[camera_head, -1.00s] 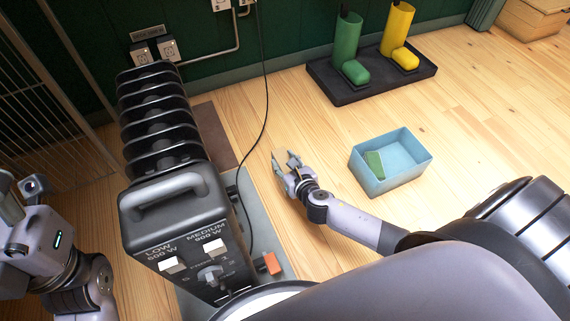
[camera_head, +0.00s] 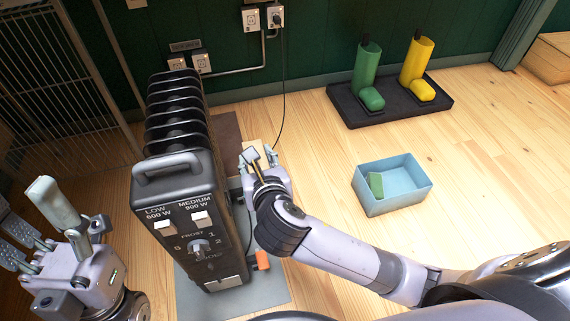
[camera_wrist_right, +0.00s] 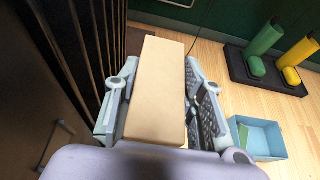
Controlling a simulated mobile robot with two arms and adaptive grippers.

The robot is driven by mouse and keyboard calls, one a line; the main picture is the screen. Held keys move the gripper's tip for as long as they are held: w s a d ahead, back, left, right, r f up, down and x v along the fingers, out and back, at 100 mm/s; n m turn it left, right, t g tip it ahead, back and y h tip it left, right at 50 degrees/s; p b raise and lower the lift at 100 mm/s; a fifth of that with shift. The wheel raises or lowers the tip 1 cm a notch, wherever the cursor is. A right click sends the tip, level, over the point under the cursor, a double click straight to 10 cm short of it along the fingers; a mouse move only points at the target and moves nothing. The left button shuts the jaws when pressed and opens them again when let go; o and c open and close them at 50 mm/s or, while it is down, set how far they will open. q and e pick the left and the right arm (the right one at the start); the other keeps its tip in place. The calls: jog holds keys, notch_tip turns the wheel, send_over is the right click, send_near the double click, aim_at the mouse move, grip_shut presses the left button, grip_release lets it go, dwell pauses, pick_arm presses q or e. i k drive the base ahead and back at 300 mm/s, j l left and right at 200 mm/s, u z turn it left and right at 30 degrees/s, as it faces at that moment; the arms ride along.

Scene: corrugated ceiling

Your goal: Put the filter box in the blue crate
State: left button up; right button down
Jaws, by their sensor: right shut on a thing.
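The filter box, a plain tan cardboard box (camera_wrist_right: 157,90), sits between the fingers of my right gripper (camera_wrist_right: 160,100) in the right wrist view. In the head view only a tan part of the box (camera_head: 262,149) shows behind my right gripper (camera_head: 260,160), which is shut on it close to the right side of the black heater. The blue crate (camera_head: 398,198) stands on the floor to the right, apart from the gripper, with a green item (camera_head: 376,185) inside. My left gripper (camera_head: 40,225) is open and empty at the left edge.
The black heater (camera_head: 185,200) stands on a grey mat (camera_head: 265,290), with a cord running up to the wall socket. Green and yellow boots (camera_head: 368,75) stand on a black tray (camera_head: 400,112) behind the crate. The wood floor between heater and crate is clear.

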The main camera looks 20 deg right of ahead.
aim_at(400, 184)
jog(key=i+l+z, duration=0.2)
jog(key=l, duration=0.2)
jog(key=i+l+z, duration=0.2)
jog(key=l, duration=0.25)
jog(key=i+l+z, duration=0.2)
jog(key=l, duration=0.15)
jog(key=i+l+z, duration=0.15)
jog(key=l, duration=0.2)
jog(key=i, duration=0.05)
